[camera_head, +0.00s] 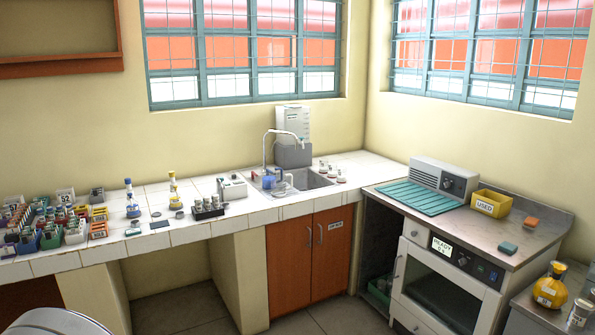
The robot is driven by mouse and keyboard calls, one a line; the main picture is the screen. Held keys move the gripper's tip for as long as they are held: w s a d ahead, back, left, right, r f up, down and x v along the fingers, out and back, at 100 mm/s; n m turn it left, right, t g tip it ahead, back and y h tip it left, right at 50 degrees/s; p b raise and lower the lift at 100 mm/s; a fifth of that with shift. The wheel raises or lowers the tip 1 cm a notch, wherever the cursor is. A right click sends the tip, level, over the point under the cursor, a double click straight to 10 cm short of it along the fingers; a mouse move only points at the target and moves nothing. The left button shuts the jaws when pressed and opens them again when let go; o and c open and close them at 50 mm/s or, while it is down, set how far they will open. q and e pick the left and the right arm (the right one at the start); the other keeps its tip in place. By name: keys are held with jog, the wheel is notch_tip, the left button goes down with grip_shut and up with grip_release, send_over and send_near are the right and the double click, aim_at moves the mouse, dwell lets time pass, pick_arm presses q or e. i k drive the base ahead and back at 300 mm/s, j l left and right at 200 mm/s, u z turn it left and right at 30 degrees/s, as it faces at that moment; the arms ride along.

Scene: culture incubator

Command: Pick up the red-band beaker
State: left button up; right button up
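I cannot single out the red-band beaker with certainty. A few small clear vessels (341,176) with reddish marks low on them stand on the white tiled counter, just right of the sink. They are too small to tell apart. Neither of my grippers shows in the head view.
The tiled counter (150,243) holds crowded racks at left, two flasks (132,198), a dark vial rack (208,209) and a sink (305,181). At right, an incubator (450,285) stands under a worktop with a teal mat (420,199) and yellow bin (491,203). An amber flask (549,290) is lower right.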

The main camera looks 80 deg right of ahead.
aim_at(322, 162)
jog(key=l+z, duration=0.3)
jog(key=z, duration=0.2)
jog(key=l+z, duration=0.45)
jog(key=i+l+z, duration=0.1)
jog(key=z, duration=0.4)
jog(key=i+l+z, duration=0.15)
jog(key=l+z, duration=0.3)
jog(key=i+l+z, duration=0.15)
jog(key=z, duration=0.35)
jog(key=i+l+z, duration=0.1)
jog(key=i+l, duration=0.2)
jog(key=i+l+z, duration=0.15)
jog(key=i+l, duration=0.15)
jog(key=i, duration=0.25)
jog(key=i+l+z, duration=0.1)
jog(key=i, duration=0.3)
jog(key=i+l+z, duration=0.15)
jog(key=i+l, duration=0.15)
jog(key=i, duration=0.15)
